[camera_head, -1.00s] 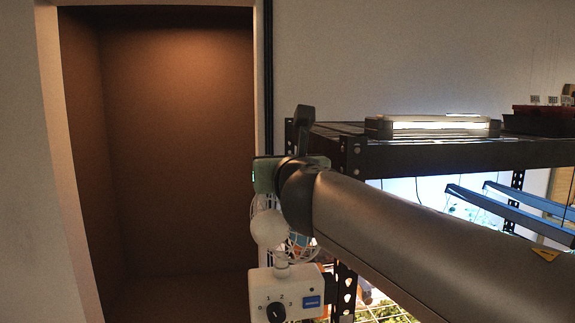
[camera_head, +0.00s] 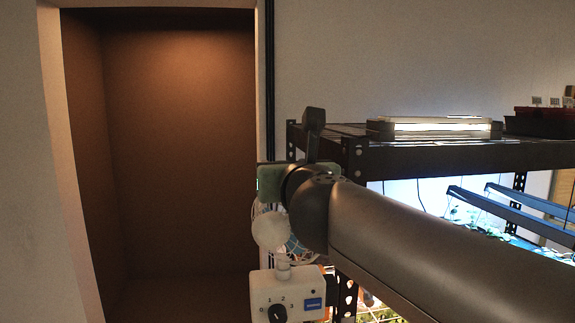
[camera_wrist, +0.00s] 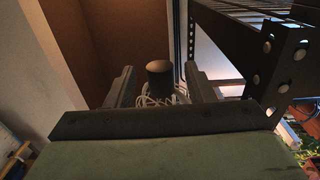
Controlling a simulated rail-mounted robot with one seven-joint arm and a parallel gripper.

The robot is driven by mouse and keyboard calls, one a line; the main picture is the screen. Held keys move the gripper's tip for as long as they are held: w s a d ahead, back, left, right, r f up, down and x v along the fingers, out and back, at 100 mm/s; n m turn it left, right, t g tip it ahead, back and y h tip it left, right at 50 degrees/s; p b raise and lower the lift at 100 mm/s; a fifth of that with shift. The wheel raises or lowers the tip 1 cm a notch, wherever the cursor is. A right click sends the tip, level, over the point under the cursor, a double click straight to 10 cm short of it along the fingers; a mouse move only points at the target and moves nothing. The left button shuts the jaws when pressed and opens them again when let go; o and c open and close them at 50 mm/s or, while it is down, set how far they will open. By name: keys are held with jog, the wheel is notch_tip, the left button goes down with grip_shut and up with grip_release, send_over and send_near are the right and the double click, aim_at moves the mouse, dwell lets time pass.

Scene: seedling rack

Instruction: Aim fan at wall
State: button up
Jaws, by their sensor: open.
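The fan has a white control box (camera_head: 287,295) with a dark dial and a blue label, and a pale round motor housing (camera_head: 270,230) above it. Its wire cage is mostly hidden behind my arm in the head view. In the wrist view the round housing (camera_wrist: 160,72) stands between the two fingers of my gripper (camera_wrist: 160,78), with the white cage (camera_wrist: 150,99) behind and below it. My gripper is open, with a visible gap on each side of the housing. In the head view only my gripper's greenish body (camera_head: 270,184) shows; its fingers are hidden.
A black metal rack (camera_head: 440,155) stands right of the fan, with a lit lamp (camera_head: 430,127) on top and lit plants below. A rack post (camera_wrist: 260,85) rises just right of my gripper. A brown recess in the wall (camera_head: 180,150) lies open to the left.

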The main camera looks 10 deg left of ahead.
jog(key=v, duration=0.9)
